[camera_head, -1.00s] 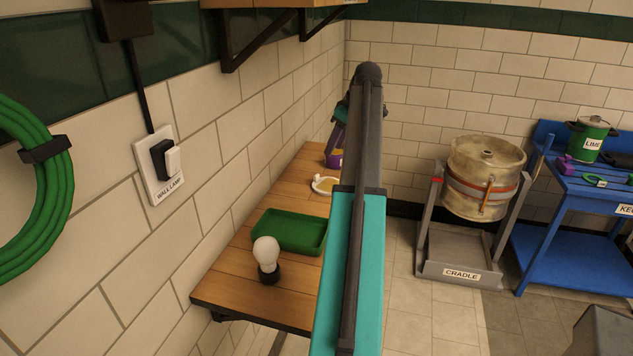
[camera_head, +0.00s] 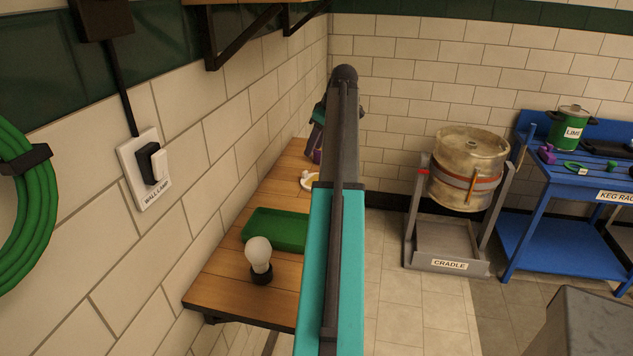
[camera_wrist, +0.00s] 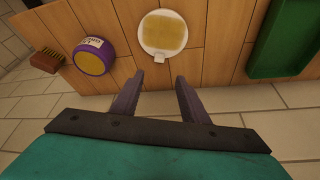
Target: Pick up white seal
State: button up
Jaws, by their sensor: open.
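The white seal looks like a round white disc with a tan centre and a small tab; it lies flat on the wooden bench in the wrist view (camera_wrist: 163,50). It also shows in the head view (camera_head: 306,181), partly hidden by my arm. In the wrist view my gripper (camera_wrist: 160,82) is open and empty. Its two fingers point toward the seal, just short of its tab in the picture, with the seal roughly centred ahead of them. The gap in height cannot be told. In the head view the gripper is largely hidden behind my arm.
A purple tub (camera_wrist: 92,62) and a brown brush (camera_wrist: 47,59) are left of the seal; a green tray (camera_wrist: 282,40) is right. A bulb lamp (camera_head: 259,256) stands on the bench's near end (camera_head: 215,290). The tiled wall borders the bench's left side.

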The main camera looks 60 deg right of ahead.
jog(key=p, duration=0.1)
send_over(305, 171)
jog(key=s, duration=0.2)
jog(key=shift+s+a+f, duration=0.1)
jog(key=shift+a+f, duration=0.05)
jog(key=shift+f, duration=1.25)
jog(key=shift+s+a+f, duration=0.1)
jog(key=shift+f, duration=1.25)
jog(key=shift+w+f, duration=0.1)
jog(key=shift+f, duration=0.05)
jog(key=shift+p+x, duration=0.9)
jog(key=shift+x, duration=0.4)
jog(key=shift+s+x, duration=0.2)
jog(key=shift+x, duration=0.95)
jog(key=shift+d+f, duration=0.1)
jog(key=shift+d, duration=0.05)
grip_shut()
